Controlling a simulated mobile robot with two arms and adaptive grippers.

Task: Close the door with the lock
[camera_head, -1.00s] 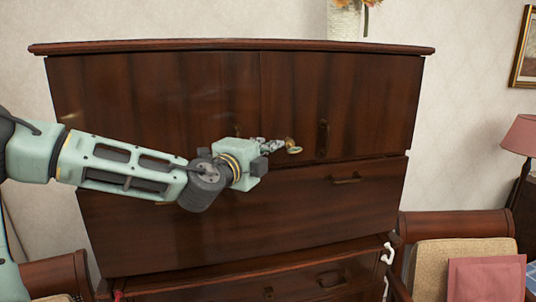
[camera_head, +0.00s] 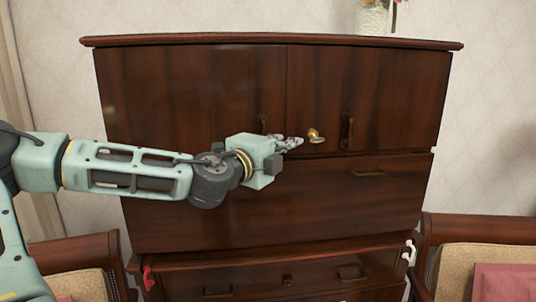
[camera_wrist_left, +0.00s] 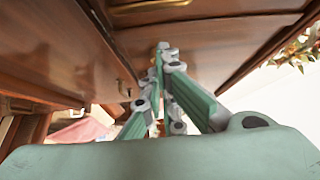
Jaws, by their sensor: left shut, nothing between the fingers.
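The dark wooden cabinet has a left door (camera_head: 190,95) and a right door (camera_head: 385,85). Both look flush with the front in the head view. A small brass lock knob (camera_head: 315,136) sits on the right door, near the line between the doors. My left gripper (camera_head: 299,142) is shut and empty, its tips just left of the knob with a small gap in the picture. In the left wrist view the gripper's fingers (camera_wrist_left: 163,50) come together close to the wood. A brassy bit there, at the fingertips, is too small to identify surely.
Dark pull handles (camera_head: 347,131) hang on the doors. A wide drawer (camera_head: 330,195) lies below them. A vase (camera_head: 372,20) stands on the cabinet top. Chairs (camera_head: 470,250) flank the lower cabinet. A red item (camera_head: 148,278) and a white one (camera_head: 410,252) hang at its sides.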

